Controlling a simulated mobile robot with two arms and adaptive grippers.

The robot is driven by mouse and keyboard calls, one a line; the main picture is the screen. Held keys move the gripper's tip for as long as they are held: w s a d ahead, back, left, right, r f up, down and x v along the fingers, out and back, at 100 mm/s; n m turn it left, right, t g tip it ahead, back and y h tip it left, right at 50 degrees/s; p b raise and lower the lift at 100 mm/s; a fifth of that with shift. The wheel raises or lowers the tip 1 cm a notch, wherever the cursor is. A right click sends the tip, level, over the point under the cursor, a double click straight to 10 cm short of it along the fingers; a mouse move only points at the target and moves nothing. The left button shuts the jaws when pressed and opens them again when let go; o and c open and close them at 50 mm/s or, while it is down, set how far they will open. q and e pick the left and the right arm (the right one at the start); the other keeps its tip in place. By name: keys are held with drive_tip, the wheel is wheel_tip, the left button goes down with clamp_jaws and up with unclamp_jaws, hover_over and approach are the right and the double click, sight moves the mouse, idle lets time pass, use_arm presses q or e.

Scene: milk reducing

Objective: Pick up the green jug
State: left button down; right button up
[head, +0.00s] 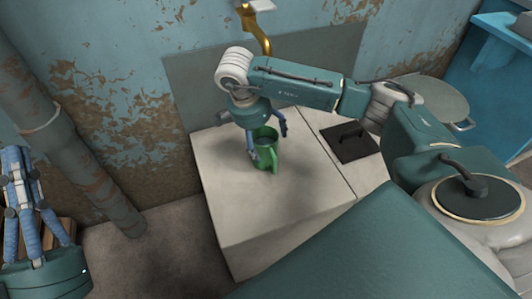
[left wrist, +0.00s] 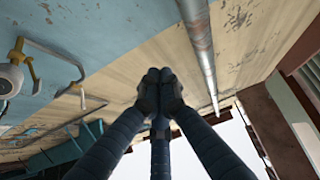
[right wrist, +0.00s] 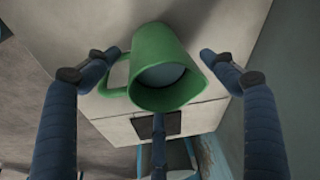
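The green jug (head: 272,158) stands upright on the pale counter top (head: 235,215), its handle facing the front in the head view. A grey-blue surface shows inside its mouth in the right wrist view, where the jug (right wrist: 165,50) sits between my spread fingers. My right gripper (head: 255,130) is open above and around the jug's upper part. In the right wrist view, gaps show between the side fingertips (right wrist: 157,57) and the jug; whether the third finger touches the rim I cannot tell. My left gripper (head: 18,160) is far left, pointing up, its fingertips together and empty (left wrist: 160,85).
A brass tap (head: 262,30) is on the wall behind the counter. A thick pipe (head: 75,150) runs down the left wall. A round grey pan or lid (head: 440,97) is at the right.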

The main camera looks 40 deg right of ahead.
drive_tip(key=c, duration=1.7)
drive_tip(key=shift+c, duration=1)
drive_tip(key=shift+r, duration=0.15)
